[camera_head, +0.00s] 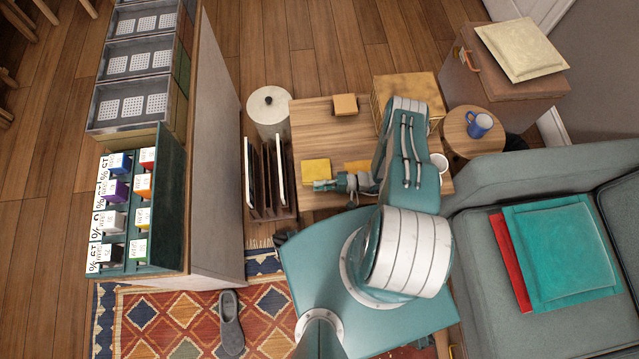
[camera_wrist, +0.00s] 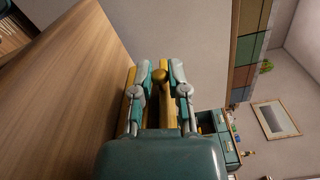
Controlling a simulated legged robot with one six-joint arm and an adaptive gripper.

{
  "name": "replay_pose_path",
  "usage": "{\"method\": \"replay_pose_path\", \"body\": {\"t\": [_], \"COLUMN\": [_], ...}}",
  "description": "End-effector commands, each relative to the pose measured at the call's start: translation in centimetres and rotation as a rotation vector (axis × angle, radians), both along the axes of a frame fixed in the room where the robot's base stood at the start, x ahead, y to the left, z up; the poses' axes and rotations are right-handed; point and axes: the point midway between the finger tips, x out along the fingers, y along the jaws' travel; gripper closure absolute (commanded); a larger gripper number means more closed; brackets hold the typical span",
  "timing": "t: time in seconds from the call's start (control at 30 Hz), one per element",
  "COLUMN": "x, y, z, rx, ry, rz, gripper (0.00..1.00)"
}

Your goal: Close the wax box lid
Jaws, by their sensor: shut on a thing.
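The yellow wax box (camera_head: 316,169) is on the wooden table, partly hidden by my gripper and arm; I cannot clearly tell its lid from its body. My gripper (camera_head: 320,185) lies at the near edge of the yellow piece, pointing left. In the wrist view my gripper (camera_wrist: 158,72) has its two fingers on either side of a round golden knob (camera_wrist: 158,76), shut on it. Yellow edges of the box (camera_wrist: 131,82) show behind and between the fingers. How far the lid stands open cannot be told.
A sofa (camera_head: 480,270) is at right.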

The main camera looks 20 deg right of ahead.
Motion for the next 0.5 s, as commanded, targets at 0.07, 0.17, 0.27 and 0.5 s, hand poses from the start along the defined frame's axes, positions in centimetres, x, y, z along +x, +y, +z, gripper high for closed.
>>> {"method": "replay_pose_path", "body": {"t": [0.07,0.17,0.27,0.5], "x": [-0.01,0.00,0.00,0.00], "y": [0.00,0.00,0.00,0.00], "z": [-0.03,-0.02,-0.02,-0.01], "rx": [0.000,0.000,0.000,0.000], "ry": [0.001,0.001,0.001,0.001], "rz": [0.000,0.000,0.000,0.000], "gripper": [1.00,1.00,1.00,0.46]}}
